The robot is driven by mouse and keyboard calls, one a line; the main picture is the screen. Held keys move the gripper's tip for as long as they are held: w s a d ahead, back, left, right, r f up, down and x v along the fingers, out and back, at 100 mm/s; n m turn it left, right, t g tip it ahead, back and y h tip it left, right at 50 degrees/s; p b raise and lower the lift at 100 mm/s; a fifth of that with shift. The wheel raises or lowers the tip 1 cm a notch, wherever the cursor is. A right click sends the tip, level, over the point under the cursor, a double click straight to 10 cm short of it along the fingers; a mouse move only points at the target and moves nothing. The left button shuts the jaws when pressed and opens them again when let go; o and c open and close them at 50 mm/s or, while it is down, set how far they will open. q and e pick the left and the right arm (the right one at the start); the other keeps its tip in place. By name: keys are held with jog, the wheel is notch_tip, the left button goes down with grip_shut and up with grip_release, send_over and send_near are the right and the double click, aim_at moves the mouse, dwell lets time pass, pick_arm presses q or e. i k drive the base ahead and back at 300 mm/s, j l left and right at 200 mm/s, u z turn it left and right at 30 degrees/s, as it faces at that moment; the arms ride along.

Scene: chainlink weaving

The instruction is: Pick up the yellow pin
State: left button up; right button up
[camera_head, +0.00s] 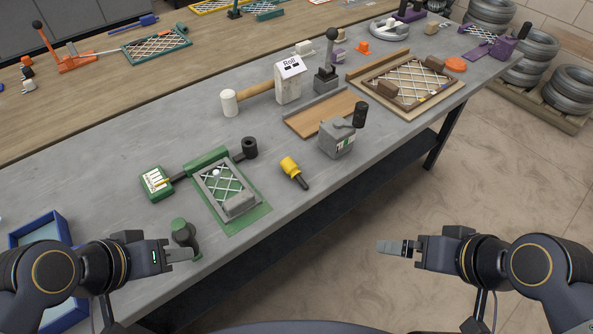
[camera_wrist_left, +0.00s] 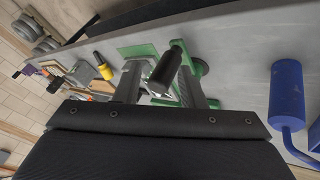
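A yellow pin (camera_head: 294,171) with a dark, narrower end lies on the grey table near its front edge, right of the green framed mesh. It also shows in the left wrist view, a yellow piece (camera_wrist_left: 99,57) at upper left. My left gripper (camera_head: 183,255) is left of and nearer than the pin, beside a dark green handle (camera_head: 182,232).
The green framed mesh (camera_head: 243,223) lies left of the pin. A grey block device (camera_head: 337,141) with a black knob stands right of it. A mallet (camera_head: 255,94) lies behind. A blue tray (camera_head: 62,221) is at far left. Bare table surrounds the pin.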

aim_at(287, 164)
jog(key=i+l+u, duration=0.3)
jog(key=l+u, duration=0.3)
jog(key=i+l+u, duration=0.15)
jog(key=l+u, duration=0.15)
jog(key=i+l+u, duration=0.1)
jog(key=l+u, duration=0.25)
